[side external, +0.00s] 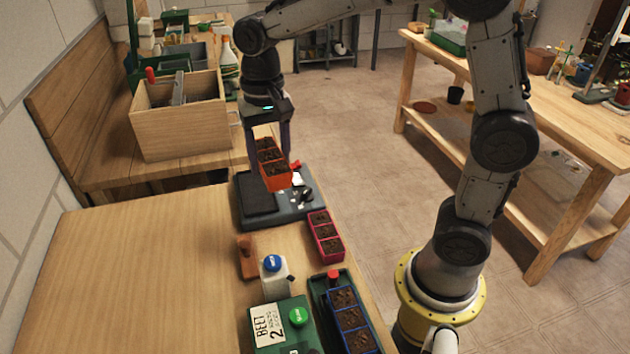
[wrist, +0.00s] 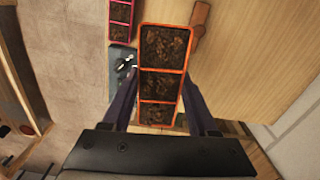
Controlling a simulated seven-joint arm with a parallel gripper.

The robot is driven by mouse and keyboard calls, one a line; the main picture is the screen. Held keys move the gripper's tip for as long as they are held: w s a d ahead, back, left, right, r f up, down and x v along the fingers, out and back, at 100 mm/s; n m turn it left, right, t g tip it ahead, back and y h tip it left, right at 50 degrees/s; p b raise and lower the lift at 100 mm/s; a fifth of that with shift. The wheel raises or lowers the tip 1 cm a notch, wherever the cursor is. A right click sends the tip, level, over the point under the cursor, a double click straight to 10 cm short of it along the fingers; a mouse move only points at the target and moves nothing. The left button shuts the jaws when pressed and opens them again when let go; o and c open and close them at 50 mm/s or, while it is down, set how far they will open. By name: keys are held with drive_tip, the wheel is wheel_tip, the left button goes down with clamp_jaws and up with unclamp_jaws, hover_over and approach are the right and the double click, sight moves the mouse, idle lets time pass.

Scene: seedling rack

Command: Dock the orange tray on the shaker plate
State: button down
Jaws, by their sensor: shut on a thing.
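The orange tray (side external: 276,181) has three soil-filled cells and is held up in the air in my gripper (side external: 269,172). In the wrist view, the orange tray (wrist: 162,82) lies between the two fingers of my gripper (wrist: 160,105), which is shut on its sides. The shaker plate (side external: 262,194) is a dark grey unit on the wooden table, below and behind the tray. The tray appears apart from it and hides part of its top. In the wrist view, part of the shaker plate (wrist: 121,60) shows beyond the tray's left side.
A pink tray (side external: 326,237) of soil stands just in front of the shaker. Nearer are a blue tray (side external: 352,317) in a dark holder, a blue-capped bottle (side external: 273,276), a green seed box (side external: 283,326) and a brown wooden piece (side external: 246,258). The table's left side (side external: 130,275) is clear.

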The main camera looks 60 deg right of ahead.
drive_tip(key=w+d+f, duration=0.3)
drive_tip(key=w, duration=0.5)
drive_tip(key=m, duration=0.1)
approach(257, 192)
drive_tip(key=shift+w+d+f, duration=0.1)
drive_tip(key=shift+f, duration=2.7)
drive_tip(key=shift+f, duration=0.6)
drive_tip(key=shift+c, duration=2.2)
unclamp_jaws()
wheel_tip(257, 192, up, 11)
drive_tip(key=shift+r, duration=0.1)
